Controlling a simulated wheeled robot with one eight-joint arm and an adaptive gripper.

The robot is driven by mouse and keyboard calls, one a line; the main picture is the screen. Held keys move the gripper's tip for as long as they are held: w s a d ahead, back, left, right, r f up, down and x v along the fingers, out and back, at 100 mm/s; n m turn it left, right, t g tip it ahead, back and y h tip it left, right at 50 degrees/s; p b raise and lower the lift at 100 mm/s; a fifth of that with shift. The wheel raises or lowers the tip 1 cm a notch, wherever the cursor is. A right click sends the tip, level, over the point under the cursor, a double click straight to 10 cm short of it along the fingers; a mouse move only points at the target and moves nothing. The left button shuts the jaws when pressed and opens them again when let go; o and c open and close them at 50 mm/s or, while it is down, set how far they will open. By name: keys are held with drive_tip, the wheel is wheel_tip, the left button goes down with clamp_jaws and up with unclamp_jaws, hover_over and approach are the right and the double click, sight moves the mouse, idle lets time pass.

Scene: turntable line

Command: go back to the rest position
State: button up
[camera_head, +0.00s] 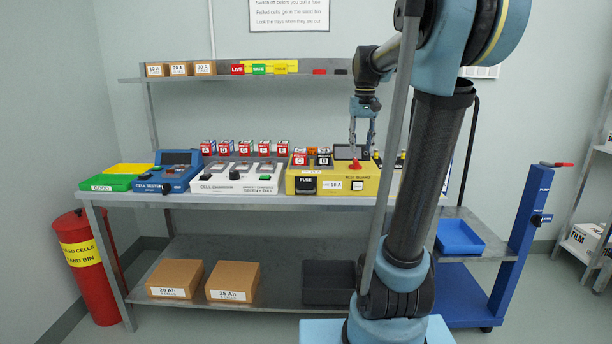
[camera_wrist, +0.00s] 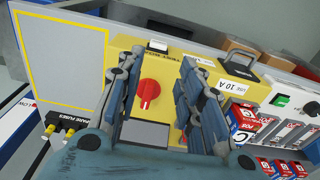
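My gripper (camera_head: 361,150) hangs fingers-down above the right part of the yellow test board (camera_head: 376,185) on the bench. In the wrist view my gripper (camera_wrist: 158,62) has its two fingers apart, with nothing held between them. A red knob (camera_wrist: 149,92) on the board shows through the gap, and it also shows in the head view (camera_head: 355,164). The fingers cover parts of the board in the wrist view. I cannot tell exactly how high the fingertips are above the board. My upper arm hides the right end of the bench in the head view.
Left of the board stand the white charger (camera_head: 236,184) with several red-and-white cells behind it, and the blue cell tester (camera_head: 172,180). A shelf (camera_head: 220,78) runs behind my gripper. A blue trolley (camera_head: 524,240) with a blue tray (camera_head: 460,237) stands right.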

drive_tip(key=s+f+t, duration=0.1)
drive_tip(key=s+f, duration=2.3)
drive_tip(key=s, duration=0.2)
drive_tip(key=shift+s+a+f+t, duration=0.3)
drive_tip(key=shift+s+a+f, duration=0.05)
drive_tip(key=shift+s+f, duration=0.05)
